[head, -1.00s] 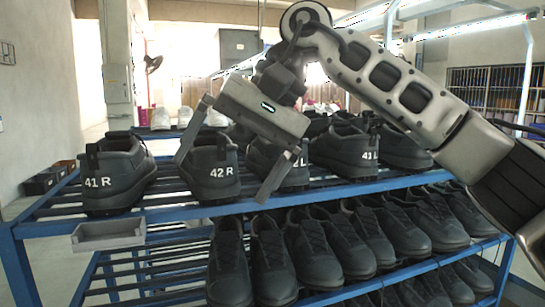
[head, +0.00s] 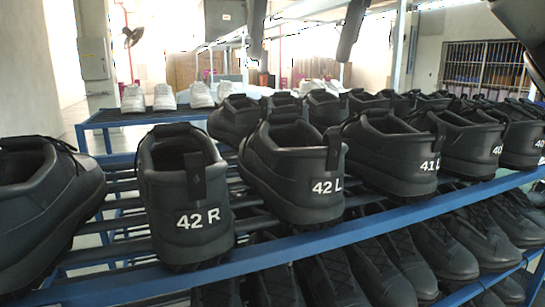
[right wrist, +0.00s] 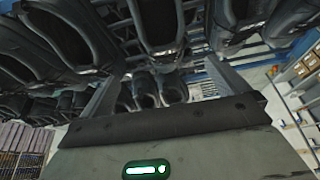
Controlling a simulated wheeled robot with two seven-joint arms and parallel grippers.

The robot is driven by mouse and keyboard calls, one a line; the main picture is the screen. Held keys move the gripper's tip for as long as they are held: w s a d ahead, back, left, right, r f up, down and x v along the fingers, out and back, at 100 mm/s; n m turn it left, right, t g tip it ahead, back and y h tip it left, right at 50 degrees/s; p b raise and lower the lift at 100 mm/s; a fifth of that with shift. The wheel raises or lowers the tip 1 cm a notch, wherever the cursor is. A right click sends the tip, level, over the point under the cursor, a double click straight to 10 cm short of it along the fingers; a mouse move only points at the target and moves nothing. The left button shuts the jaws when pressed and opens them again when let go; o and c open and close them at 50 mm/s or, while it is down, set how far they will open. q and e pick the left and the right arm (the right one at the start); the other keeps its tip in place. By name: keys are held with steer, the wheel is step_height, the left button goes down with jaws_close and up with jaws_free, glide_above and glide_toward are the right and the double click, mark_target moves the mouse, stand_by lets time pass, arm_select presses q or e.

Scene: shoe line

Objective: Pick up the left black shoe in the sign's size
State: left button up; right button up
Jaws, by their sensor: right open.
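A black shoe marked "42 L" (head: 290,170) stands on the blue rack's upper shelf, heel toward me. A black shoe marked "42 R" (head: 185,195) stands to its left. A shoe marked "41 L" (head: 395,155) stands to its right. No size sign shows in either view. My right gripper (head: 301,60) is at the top edge of the head view, with only its two spread fingers showing, above the shoes in the picture. In the right wrist view its fingers (right wrist: 166,80) are apart with nothing held between them. My left gripper is not in view.
A black shoe (head: 45,205) at the far left has no readable label. More black shoes (head: 470,145) fill the shelf to the right and behind. A lower row (head: 440,245) sits below the blue rail (head: 330,245). White shoes (head: 165,97) stand on a rack behind.

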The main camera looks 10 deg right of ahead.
mark_target(282, 133)
steer(key=x, duration=0.3)
steer(key=b+x, duration=0.1)
steer(key=x, duration=0.6)
steer(key=shift+s+f, duration=0.15)
steer(key=shift+s, duration=0.1)
steer(key=x, duration=0.5)
steer(key=shift+w+a, duration=0.2)
steer(key=shift+a, duration=0.05)
steer(key=c, duration=1)
steer(key=shift+c, duration=0.4)
